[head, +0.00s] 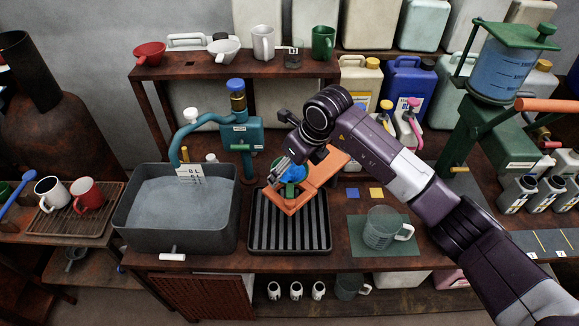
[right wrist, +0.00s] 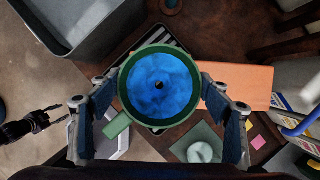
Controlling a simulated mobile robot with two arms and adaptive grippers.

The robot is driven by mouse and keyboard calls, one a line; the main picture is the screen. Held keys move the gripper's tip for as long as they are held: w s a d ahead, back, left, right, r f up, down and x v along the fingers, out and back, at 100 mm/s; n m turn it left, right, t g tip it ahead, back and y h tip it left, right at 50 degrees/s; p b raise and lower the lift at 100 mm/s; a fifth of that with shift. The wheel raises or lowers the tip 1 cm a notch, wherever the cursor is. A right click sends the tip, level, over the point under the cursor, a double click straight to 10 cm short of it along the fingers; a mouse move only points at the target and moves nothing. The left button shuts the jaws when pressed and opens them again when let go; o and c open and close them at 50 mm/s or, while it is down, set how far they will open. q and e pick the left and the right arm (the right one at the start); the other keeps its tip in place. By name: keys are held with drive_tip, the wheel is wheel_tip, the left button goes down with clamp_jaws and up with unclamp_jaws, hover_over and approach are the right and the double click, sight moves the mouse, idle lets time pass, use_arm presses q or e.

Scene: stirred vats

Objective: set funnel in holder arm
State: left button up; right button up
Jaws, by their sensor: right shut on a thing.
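The funnel is blue inside with a green rim and a green side tab; it fills the middle of the right wrist view (right wrist: 158,85). My right gripper (right wrist: 160,118) is shut on it, one finger on each side. In the head view the right gripper (head: 288,168) is at the orange holder arm (head: 318,184), above the black ribbed tray. Some of the blue funnel (head: 293,172) shows there, partly hidden by the gripper. The holder arm also shows right of the funnel in the wrist view (right wrist: 248,84). I cannot tell whether the funnel is seated or just above.
A grey basin (head: 128,228) of liquid with a teal tap (head: 240,132) stands left of the black tray (head: 258,247). A clear jug (head: 382,228) stands on a green mat (head: 404,248) to the right. Jugs and bottles crowd the back.

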sight(289, 181)
drive_tip(key=shift+f+b, duration=1.85)
drive_tip(key=shift+f, duration=0.5)
drive_tip(key=shift+s+d+f, duration=0.1)
drive_tip(key=o, duration=1.1)
